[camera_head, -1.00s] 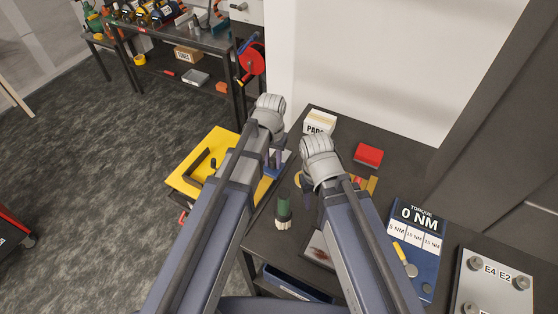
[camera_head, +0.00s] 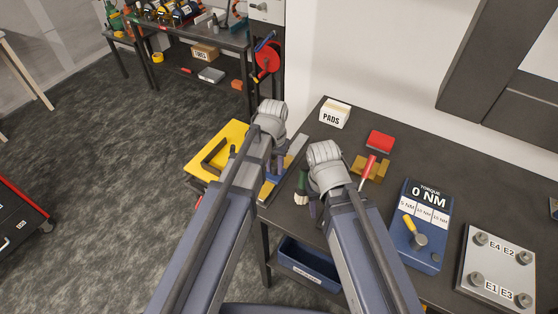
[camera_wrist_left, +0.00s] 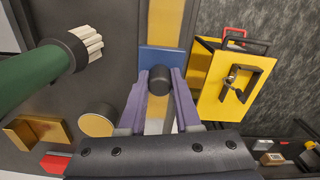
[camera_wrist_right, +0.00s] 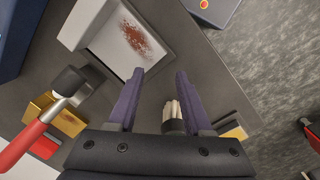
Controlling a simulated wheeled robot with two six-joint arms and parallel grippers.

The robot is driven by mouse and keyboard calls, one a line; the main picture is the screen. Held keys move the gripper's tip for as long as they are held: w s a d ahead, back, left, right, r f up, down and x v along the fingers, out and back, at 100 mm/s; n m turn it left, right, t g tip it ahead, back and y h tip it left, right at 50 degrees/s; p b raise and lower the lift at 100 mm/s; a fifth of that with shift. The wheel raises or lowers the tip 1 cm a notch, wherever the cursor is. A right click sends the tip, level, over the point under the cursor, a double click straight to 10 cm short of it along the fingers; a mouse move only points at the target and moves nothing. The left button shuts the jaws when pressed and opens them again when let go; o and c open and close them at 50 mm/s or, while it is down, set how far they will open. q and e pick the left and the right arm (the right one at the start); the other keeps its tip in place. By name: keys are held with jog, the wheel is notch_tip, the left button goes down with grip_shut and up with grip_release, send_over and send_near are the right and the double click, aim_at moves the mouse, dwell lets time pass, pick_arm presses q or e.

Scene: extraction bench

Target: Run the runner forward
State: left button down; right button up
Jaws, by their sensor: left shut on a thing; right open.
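My left gripper (camera_wrist_left: 160,100) is shut on the dark round knob (camera_wrist_left: 161,80) of the runner. A blue block (camera_wrist_left: 180,60) shows just beyond the knob, across a yellow and grey track (camera_wrist_left: 168,25). In the head view my left gripper is over this track (camera_head: 297,150), at the bench's left edge, and largely hides the runner. My right gripper (camera_wrist_right: 157,88) is open and empty above the bench. A green-handled brush (camera_head: 302,185) stands between the two grippers; its pale bristles (camera_wrist_right: 172,112) show below the right fingers.
A yellow box (camera_head: 228,135) with a black handle lies left of the track. A stained tray (camera_wrist_right: 105,50) and a red-handled mallet (camera_wrist_right: 30,138) lie near my right gripper. The torque board (camera_head: 427,195), bolt plate (camera_head: 490,263) and PADS box (camera_head: 335,115) stand further right and back.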

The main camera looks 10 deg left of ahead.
pick_arm(q)
jog(key=s, duration=0.2)
jog(key=s+a, duration=0.2)
jog(key=s, duration=0.1)
jog(key=shift+s+a, duration=0.15)
jog(key=shift+s, duration=0.25)
pick_arm(e)
jog(key=shift+w, duration=0.1)
pick_arm(q)
jog(key=c, duration=0.6)
grip_release()
jog(key=shift+s+a, duration=0.1)
jog(key=shift+r+p, duration=0.65)
pick_arm(e)
jog(key=shift+r, duration=0.7)
pick_arm(q)
notch_tip(320, 180, up, 6)
jog(key=p, duration=0.6)
jog(key=shift+r, duration=0.25)
pick_arm(e)
notch_tip(320, 180, up, 6)
jog(key=shift+r, duration=0.2)
